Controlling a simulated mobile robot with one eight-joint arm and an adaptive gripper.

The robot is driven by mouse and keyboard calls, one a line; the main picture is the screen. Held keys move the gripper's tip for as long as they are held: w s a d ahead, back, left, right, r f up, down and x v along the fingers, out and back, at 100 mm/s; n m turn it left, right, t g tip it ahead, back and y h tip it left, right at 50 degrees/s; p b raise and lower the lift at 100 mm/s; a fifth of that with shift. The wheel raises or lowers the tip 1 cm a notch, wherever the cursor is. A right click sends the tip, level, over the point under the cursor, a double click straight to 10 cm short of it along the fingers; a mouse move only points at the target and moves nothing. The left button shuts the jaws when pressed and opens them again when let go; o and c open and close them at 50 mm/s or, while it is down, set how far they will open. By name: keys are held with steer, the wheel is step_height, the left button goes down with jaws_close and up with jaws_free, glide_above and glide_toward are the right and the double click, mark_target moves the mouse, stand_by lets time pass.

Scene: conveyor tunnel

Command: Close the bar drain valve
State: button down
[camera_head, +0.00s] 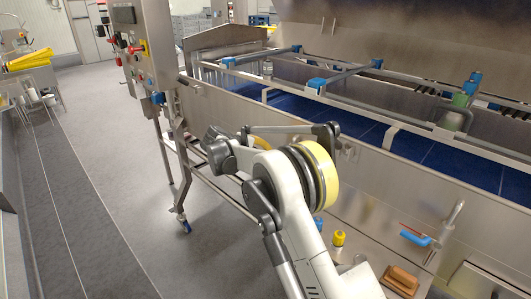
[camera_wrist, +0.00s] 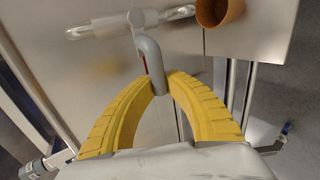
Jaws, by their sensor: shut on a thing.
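In the wrist view, a grey bent bar handle (camera_wrist: 149,55) with a red mark on its side comes down from a pale metal pipe (camera_wrist: 110,27) in front of a steel panel. I take this to be the drain valve's handle. My gripper (camera_wrist: 162,80) has its two ribbed yellow fingers on either side of the handle's lower end, shut on it. The fingers hide part of that end. In the head view my own arm covers this area, so the valve and fingertips cannot be made out there.
A brown round cup or pipe end (camera_wrist: 219,12) sits right of the handle. In the head view a steel conveyor (camera_head: 400,140) with blue belt runs along the right. A control box (camera_head: 124,15) stands at its left end. The grey floor (camera_head: 105,180) at left is open.

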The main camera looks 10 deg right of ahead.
steer(key=shift+a, duration=0.1)
steer(key=c, duration=1.4)
jaws_free()
steer(key=v, duration=1.2)
